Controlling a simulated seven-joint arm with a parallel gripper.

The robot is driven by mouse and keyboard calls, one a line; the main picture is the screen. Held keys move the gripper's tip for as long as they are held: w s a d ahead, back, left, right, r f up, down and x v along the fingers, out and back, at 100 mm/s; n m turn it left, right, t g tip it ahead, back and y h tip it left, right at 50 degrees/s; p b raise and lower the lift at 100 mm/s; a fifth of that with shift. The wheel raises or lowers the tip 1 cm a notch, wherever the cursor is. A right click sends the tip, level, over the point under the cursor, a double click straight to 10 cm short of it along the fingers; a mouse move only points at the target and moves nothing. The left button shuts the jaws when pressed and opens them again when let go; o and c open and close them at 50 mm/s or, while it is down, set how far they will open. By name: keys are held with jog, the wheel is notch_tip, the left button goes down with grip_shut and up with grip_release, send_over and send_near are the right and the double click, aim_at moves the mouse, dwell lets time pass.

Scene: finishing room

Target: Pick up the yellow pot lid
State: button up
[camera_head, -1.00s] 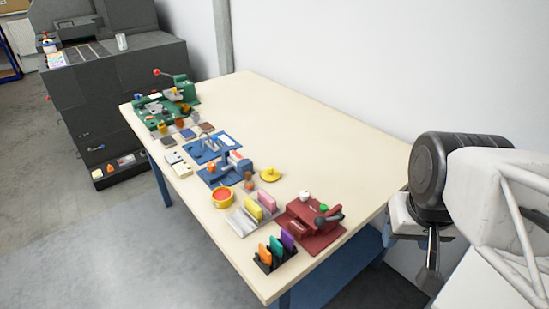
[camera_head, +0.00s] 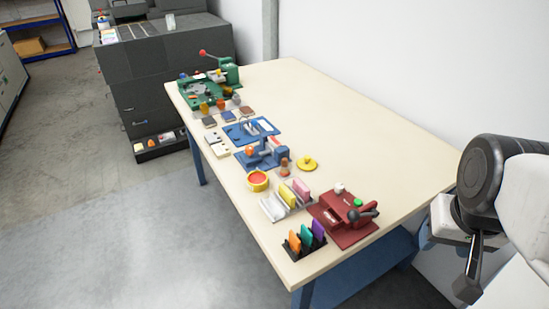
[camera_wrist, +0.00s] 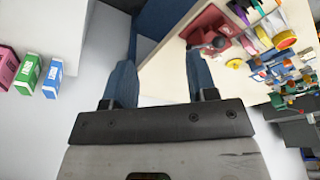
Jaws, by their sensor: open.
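The yellow pot lid (camera_head: 307,163) is a small round disc with a knob, lying flat on the table to the right of the yellow pot (camera_head: 258,181), which shows an orange-red inside. In the wrist view the lid (camera_wrist: 233,63) is right of my fingers, small and at a distance, and the pot (camera_wrist: 284,40) is farther right. My gripper (camera_wrist: 160,82) is open and empty, with two blue fingers spread apart. It is off the table's near right edge, well away from the lid.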

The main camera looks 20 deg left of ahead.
jog(key=shift+o, duration=0.3)
dwell(0.5)
jog(key=m+g, duration=0.3)
send_over(309, 157)
notch_tip(309, 157, down, 18)
jog(key=shift+a+f, duration=0.1)
